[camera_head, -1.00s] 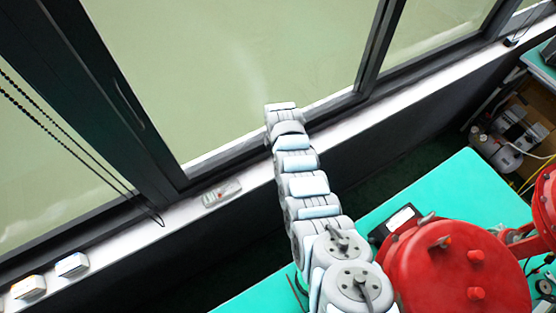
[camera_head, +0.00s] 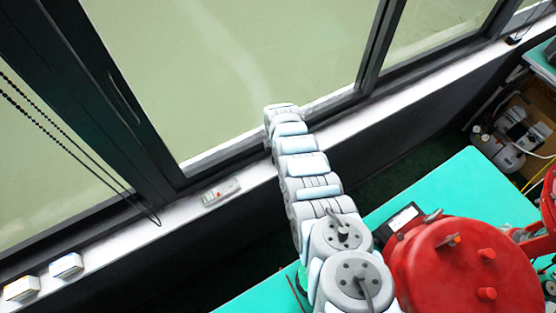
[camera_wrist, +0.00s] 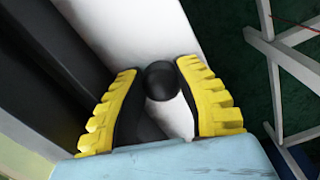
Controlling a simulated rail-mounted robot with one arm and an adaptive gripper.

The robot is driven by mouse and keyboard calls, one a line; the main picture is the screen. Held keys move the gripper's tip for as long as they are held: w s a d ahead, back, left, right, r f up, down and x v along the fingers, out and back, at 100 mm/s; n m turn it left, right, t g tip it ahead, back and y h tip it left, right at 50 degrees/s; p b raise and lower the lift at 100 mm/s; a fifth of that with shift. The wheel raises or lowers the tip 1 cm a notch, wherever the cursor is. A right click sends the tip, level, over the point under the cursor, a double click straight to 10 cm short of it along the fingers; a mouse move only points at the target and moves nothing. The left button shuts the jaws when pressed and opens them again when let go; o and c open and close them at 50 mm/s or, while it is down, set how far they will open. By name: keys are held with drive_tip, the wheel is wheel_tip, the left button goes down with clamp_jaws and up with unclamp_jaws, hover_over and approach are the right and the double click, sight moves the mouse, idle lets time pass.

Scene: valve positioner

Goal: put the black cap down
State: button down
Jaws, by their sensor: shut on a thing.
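In the wrist view, the black cap (camera_wrist: 161,84) is a dark round thing between the two yellow-ridged fingers of my gripper (camera_wrist: 158,72). My gripper is shut on it, with a finger against either side. The white window sill (camera_wrist: 138,28) lies behind the cap; whether the cap touches the sill cannot be told. In the head view, my arm reaches out to the sill (camera_head: 352,128) by the window, and its own links hide my gripper and the cap.
A grey handheld device (camera_head: 220,192) and two small boxes, one blue-white (camera_head: 67,265) and one orange-white (camera_head: 22,289), lie on the sill to the left. The window frame (camera_head: 140,130) borders the sill.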

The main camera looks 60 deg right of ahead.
drive_tip(key=shift+f, duration=0.15)
drive_tip(key=c, duration=1.1)
unclamp_jaws()
